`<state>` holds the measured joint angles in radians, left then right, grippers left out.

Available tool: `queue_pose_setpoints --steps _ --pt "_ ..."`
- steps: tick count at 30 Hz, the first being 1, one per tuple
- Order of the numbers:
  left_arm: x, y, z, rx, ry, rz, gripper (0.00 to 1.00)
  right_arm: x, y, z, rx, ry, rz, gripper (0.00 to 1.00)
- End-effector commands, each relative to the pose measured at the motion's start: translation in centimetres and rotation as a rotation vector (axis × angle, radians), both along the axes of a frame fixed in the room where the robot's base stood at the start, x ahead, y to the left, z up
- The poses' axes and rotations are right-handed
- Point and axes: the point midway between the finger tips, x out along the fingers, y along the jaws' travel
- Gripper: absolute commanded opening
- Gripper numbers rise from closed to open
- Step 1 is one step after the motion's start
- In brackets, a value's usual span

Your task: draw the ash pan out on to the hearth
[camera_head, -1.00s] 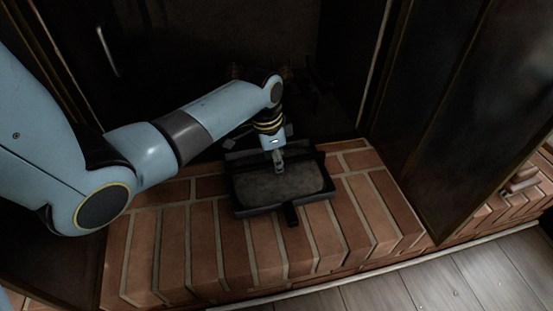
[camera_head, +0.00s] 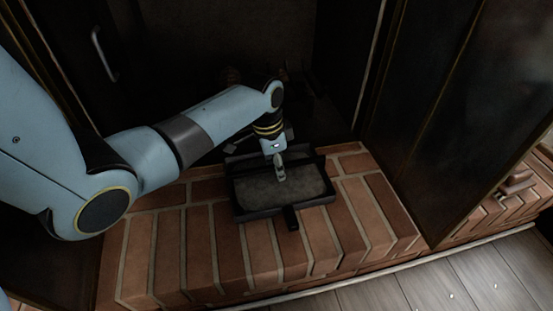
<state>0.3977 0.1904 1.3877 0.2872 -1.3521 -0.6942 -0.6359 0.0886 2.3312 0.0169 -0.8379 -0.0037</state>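The ash pan (camera_head: 258,210) is a dark rectangular tray with grey ash in it. It lies on the brick hearth (camera_head: 233,245), with its back edge by the firebox opening. Its short dark handle (camera_head: 291,217) points toward the front. My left gripper (camera_head: 280,178) reaches down from the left arm over the pan. Its fingertips look close together above the ash, and I cannot tell whether they touch the pan or hold anything. My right gripper is not in view.
The dark firebox (camera_head: 225,50) opens behind the pan. A dark door (camera_head: 455,120) stands open on the right, and a door with a metal handle (camera_head: 105,55) is on the left. Bare brick lies in front of the pan, then a grey plank floor (camera_head: 440,285).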

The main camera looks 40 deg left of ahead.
Motion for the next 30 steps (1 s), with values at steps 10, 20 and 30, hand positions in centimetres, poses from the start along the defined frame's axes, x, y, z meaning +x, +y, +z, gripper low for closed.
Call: queue_pose_setpoints --steps 10,20,30 --pt "-0.6 0.6 5.4 0.002 -0.005 -0.001 0.36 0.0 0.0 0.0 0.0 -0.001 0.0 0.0" --pt "-1.2 1.0 10.9 0.001 -0.002 -0.001 0.36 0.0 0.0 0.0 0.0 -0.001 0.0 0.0" --pt "-1.4 1.1 11.8 0.001 0.001 0.0 0.36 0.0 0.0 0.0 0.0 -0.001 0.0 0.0"
